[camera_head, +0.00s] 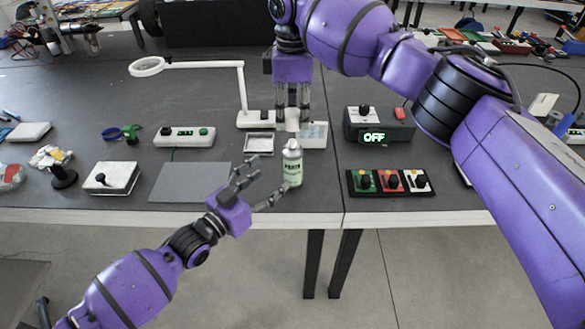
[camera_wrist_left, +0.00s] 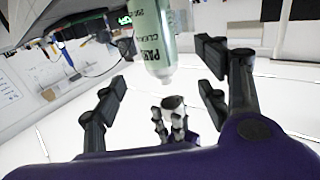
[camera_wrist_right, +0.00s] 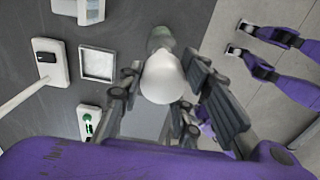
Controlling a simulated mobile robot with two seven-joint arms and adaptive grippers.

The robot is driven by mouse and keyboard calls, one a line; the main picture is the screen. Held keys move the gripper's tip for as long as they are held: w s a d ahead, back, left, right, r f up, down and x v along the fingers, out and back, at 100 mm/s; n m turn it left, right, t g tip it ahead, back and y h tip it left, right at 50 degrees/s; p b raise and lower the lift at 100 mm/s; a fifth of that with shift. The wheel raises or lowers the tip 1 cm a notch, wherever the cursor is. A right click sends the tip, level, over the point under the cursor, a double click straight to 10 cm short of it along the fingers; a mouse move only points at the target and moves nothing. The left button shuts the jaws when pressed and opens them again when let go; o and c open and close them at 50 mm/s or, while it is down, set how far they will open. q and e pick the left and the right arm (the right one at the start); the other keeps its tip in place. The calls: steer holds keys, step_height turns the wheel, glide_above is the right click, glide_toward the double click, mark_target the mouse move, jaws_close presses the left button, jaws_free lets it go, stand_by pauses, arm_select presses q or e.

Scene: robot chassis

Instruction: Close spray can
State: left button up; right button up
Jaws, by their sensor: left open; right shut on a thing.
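The spray can (camera_head: 292,168), pale green with a label, stands upright near the table's front edge. It shows in the left wrist view (camera_wrist_left: 153,38) and, partly hidden by the cap, in the right wrist view (camera_wrist_right: 160,38). My left gripper (camera_head: 268,180) is open beside the can, at its left and front; its fingers (camera_wrist_left: 162,95) are apart with nothing clamped. My right gripper (camera_head: 292,108) points down and is shut on the white cap (camera_wrist_right: 163,80). The cap also shows in the left wrist view (camera_wrist_left: 172,102), apart from the can.
A grey mat (camera_head: 190,182) lies left of the can. A white magnifier lamp (camera_head: 243,95) and a small tray (camera_head: 259,143) stand behind it. A box reading OFF (camera_head: 378,130) and a switch panel (camera_head: 390,182) are at the right.

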mark_target(285, 163)
arm_select(q)
steer(key=x, duration=1)
steer(key=shift+d, duration=0.15)
steer(key=shift+c, duration=0.2)
jaws_close()
arm_select(e)
steer(key=shift+f, duration=2.45)
